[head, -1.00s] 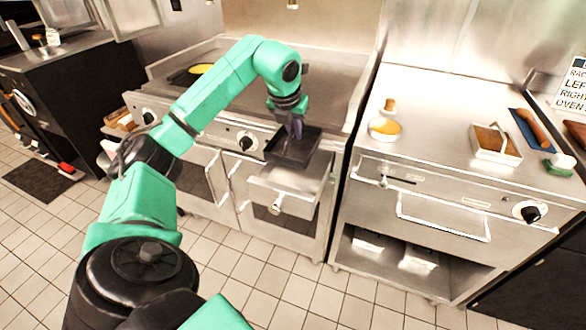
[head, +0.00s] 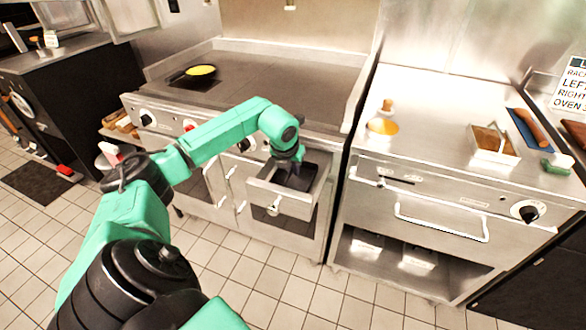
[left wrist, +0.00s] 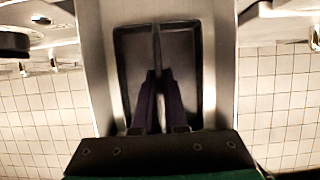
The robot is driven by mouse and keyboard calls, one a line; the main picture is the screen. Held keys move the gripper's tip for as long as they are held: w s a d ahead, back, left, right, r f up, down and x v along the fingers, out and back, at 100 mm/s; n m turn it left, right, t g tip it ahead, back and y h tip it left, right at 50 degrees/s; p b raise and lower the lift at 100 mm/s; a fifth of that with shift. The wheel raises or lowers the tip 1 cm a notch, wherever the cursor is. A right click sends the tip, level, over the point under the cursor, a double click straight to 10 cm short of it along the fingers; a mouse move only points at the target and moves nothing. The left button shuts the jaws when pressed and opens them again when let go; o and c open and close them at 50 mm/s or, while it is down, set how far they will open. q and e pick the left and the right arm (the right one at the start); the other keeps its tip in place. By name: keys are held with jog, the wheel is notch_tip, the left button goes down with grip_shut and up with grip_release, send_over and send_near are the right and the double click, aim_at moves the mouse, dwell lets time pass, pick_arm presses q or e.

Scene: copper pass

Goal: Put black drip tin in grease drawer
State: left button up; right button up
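The black drip tin (head: 309,181) is inside the open metal grease drawer (head: 283,202) under the griddle. In the left wrist view the tin (left wrist: 184,62) shows as a dark rectangle framed by the drawer's pale walls (left wrist: 218,75). A thin upright fin runs along the tin's middle. My left gripper (head: 293,174) reaches down into the drawer from above. In the left wrist view its purple fingers (left wrist: 159,76) are close together on the fin. Whether the tin rests on the drawer floor is hidden. My right gripper is in neither view.
The griddle (head: 290,90) above holds a dark pan with yellow food (head: 201,71) at its left. The tiled floor in front is clear.

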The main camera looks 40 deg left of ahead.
pick_arm(q)
jog(key=o, duration=0.4)
jog(key=shift+r, duration=0.2)
jog(key=shift+s+r, duration=0.1)
jog(key=shift+r, duration=0.3)
jog(key=v, duration=1.1)
jog(key=shift+s+d, duration=0.1)
